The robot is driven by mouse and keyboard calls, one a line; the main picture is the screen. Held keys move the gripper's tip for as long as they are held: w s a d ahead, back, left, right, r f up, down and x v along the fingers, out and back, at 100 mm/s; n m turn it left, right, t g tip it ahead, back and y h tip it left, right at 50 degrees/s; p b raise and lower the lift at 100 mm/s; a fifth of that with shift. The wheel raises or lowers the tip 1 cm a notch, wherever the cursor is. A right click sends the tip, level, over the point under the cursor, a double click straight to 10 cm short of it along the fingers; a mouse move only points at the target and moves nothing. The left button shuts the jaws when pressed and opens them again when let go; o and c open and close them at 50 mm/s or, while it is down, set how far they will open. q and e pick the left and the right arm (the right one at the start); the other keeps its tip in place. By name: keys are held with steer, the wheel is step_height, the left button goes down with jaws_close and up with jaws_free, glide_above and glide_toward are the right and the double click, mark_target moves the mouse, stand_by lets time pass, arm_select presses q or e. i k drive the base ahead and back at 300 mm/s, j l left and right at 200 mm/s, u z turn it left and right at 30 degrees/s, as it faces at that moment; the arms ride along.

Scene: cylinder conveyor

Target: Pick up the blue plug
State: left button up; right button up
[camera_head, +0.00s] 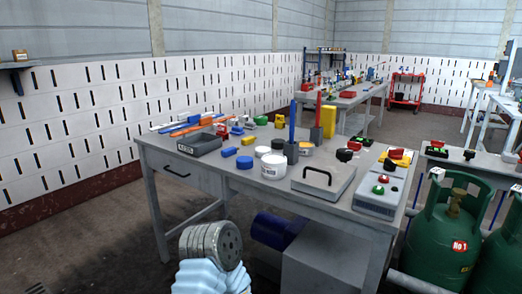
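A short, round blue piece (244,162), which looks like the blue plug, sits on the grey workbench (225,178) near its front edge. It is just left of a white tub with a label (273,167) and right of a dark grey tray (198,145). A small blue block (230,152) lies behind it to the left. The round blue piece is fully visible, and nothing touches it from above.
Tall blue and red handles in dark holders (291,150) rise behind the tub. A grey box with a handle (323,180) is to the right. Green gas cylinders (445,245) stand at lower right.

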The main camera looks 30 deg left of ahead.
mark_target(228, 152)
steer(key=j+z, duration=0.35)
steer(key=j, duration=0.55)
steer(key=k+j+z, duration=0.1)
steer(key=j+z, duration=0.3)
steer(key=j, duration=0.55)
